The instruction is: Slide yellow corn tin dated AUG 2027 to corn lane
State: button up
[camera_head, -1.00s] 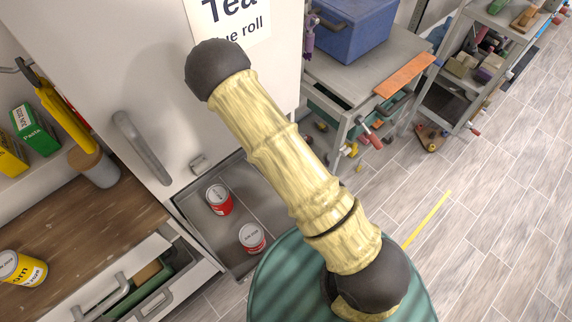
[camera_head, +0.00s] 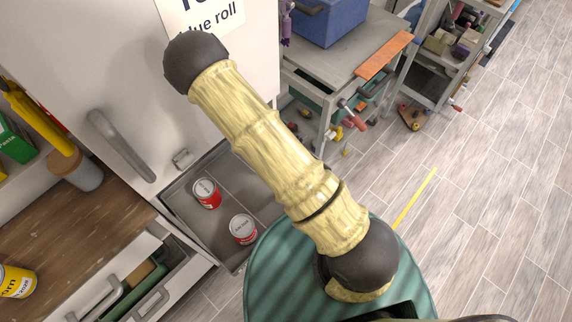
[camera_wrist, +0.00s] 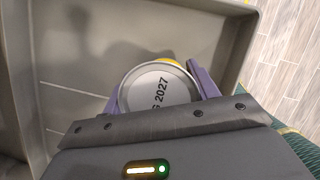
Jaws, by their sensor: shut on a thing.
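In the wrist view a tin (camera_wrist: 158,92) with a pale lid stands between the two purple fingers of my gripper (camera_wrist: 160,84). The lid's printing ends in "G 2027", and a little yellow shows at the tin's far edge. My gripper is shut on this tin, over a grey tray (camera_wrist: 75,60). I cannot tell whether the tin touches the tray floor. The head view does not show my gripper. Another yellow corn tin (camera_head: 17,281) stands on the wooden counter at the left; its date is too small to read. No corn lane marking is clear.
Two red tins (camera_head: 206,193) (camera_head: 243,229) stand in a grey tray (camera_head: 232,172) below the white door with a handle (camera_head: 120,145). An open drawer (camera_head: 150,285) is at lower left. A grey workbench (camera_head: 350,50) stands behind; floor at right is clear.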

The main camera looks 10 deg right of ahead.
jog(key=shift+s+d, duration=0.45)
jog(key=shift+s, duration=0.15)
jog(key=shift+s+d, duration=0.4)
jog(key=shift+s, duration=0.2)
jog(key=o, duration=1.4)
jog(key=p+v, duration=1.7)
jog(key=p, duration=0.5)
jog(key=shift+s+a+r, duration=0.1)
jog(key=shift+s+r, duration=0.05)
jog(key=shift+s, duration=0.05)
